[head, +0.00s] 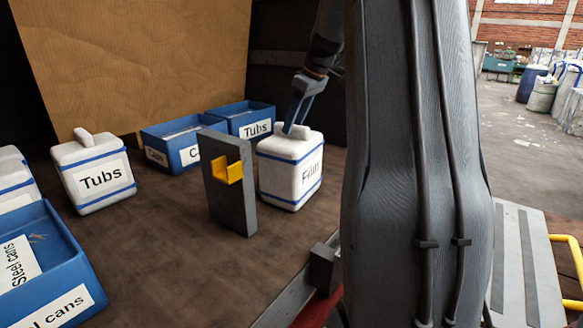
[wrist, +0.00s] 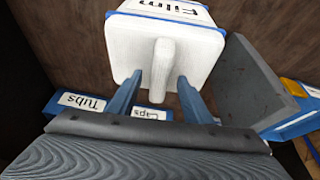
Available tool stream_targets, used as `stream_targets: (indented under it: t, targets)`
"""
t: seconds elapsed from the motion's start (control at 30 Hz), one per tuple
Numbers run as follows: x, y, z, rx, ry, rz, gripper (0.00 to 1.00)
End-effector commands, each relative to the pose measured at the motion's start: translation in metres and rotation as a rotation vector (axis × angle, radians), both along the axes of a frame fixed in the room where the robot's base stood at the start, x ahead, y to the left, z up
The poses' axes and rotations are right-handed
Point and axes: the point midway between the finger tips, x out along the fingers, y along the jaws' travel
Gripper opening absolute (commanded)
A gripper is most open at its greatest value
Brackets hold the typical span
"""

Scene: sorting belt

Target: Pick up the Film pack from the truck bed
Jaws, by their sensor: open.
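The Film pack (head: 290,172) is a white block with blue bands, a "Film" label and a raised grip on top. It stands upright on the brown truck bed (head: 160,240), just right of a grey post. In the wrist view the Film pack (wrist: 165,50) fills the upper middle, with its grip between my blue fingers. My gripper (head: 297,115) is at the top of the pack; its fingers (wrist: 160,95) are apart, one on each side of the grip. I cannot tell whether they touch it.
A grey post (head: 228,185) with a yellow hook stands close left of the pack. Blue bins labelled Tubs (head: 250,118) and Caps (head: 180,145) sit behind. A white Tubs pack (head: 93,172) and a blue Steel cans bin (head: 45,270) are at left. The front middle of the bed is bare.

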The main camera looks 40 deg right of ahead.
Motion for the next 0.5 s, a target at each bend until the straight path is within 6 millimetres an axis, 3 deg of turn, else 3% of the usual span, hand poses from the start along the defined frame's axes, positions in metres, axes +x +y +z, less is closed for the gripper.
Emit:
stream_targets:
  t: [0.23,0.5]
  targets:
    - [0.0000,-0.0001,-0.0004,0.000,0.000,0.000,0.45]
    - [0.0000,0.0000,-0.0003,0.000,0.000,0.000,0.01]
